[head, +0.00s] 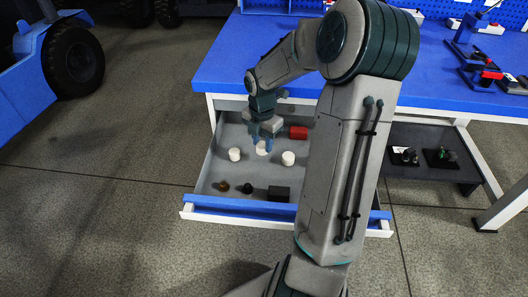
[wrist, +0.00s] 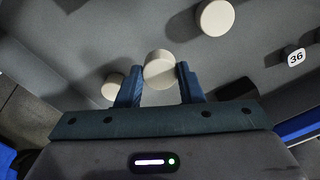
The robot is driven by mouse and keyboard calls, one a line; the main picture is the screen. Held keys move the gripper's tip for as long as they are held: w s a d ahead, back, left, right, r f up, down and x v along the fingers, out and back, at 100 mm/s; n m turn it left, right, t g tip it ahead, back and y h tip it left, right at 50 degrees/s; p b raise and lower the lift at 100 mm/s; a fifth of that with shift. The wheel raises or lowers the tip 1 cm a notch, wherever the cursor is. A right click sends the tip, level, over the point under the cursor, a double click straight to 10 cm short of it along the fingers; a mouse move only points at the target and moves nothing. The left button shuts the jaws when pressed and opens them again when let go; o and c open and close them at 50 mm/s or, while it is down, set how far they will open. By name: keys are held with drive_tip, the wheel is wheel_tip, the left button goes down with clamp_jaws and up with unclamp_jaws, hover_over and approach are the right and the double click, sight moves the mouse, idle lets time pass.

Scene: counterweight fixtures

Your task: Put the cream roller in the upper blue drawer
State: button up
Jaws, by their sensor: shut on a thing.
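The blue-fronted drawer (head: 230,207) is pulled open beneath the blue workbench, its grey tray exposed. My gripper (head: 262,138) reaches down into the drawer space, toward the back. It is shut on a cream roller (head: 261,148), which also shows between the two blue fingers in the wrist view (wrist: 159,68). I cannot tell whether this roller touches the drawer floor. Two similar cream pieces stand in the drawer, one to the left (head: 234,154) and one to the right (head: 288,158) of the held one.
A red block (head: 298,132) lies at the drawer's back right. A brown piece (head: 223,186), a dark round piece (head: 247,189) and a black block (head: 279,194) lie near its front. A dark shelf (head: 425,170) with small parts is at the right. The blue benchtop (head: 440,88) is above.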

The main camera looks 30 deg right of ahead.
sight(263, 145)
drive_tip(key=shift+f+b, duration=0.55)
drive_tip(key=shift+f, duration=1.3)
drive_tip(key=shift+f, duration=0.2)
drive_tip(key=o, duration=1)
drive_tip(key=shift+r, duration=0.1)
